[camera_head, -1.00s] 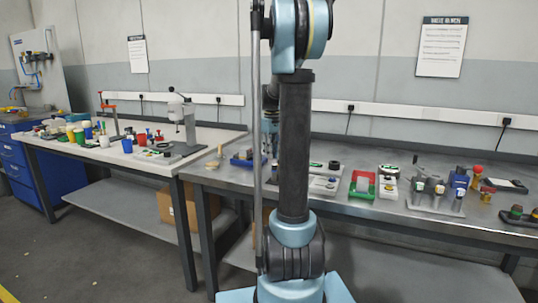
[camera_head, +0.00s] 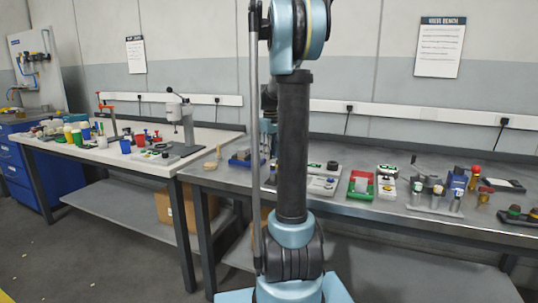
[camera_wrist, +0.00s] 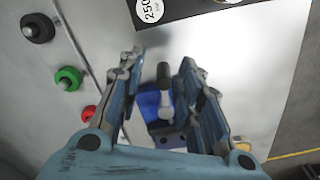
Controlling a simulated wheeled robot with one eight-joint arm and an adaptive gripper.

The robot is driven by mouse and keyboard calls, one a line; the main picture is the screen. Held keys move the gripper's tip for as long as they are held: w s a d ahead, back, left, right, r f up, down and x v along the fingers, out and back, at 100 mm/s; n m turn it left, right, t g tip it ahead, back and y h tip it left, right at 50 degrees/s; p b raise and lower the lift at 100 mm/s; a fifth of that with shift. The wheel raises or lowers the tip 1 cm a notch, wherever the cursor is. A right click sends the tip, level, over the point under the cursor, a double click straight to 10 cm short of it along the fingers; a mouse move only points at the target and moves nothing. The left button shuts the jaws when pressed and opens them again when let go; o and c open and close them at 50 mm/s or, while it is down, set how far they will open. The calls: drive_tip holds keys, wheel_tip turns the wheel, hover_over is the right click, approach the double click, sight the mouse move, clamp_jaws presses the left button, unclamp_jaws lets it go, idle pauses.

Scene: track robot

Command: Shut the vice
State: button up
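In the wrist view a blue block-like body with dark parts, which looks like the vice (camera_wrist: 148,104), lies below my gripper (camera_wrist: 160,62). A pale metal rod with a black grip (camera_wrist: 163,75) stands out from it and shows between my two fingers. The fingers are apart, one on each side of the rod; I cannot tell whether either touches it. In the head view my own arm column hides most of my gripper's area. I cannot tell there which blue thing on the bench is the vice.
In the wrist view black, green (camera_wrist: 68,78) and red knobs stand left, and a dark object with a round 250 label (camera_wrist: 150,10) is above. A bench edge lies right.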

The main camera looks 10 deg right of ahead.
wheel_tip(320, 180, up, 12)
drive_tip(key=shift+f, duration=0.15)
idle(0.3)
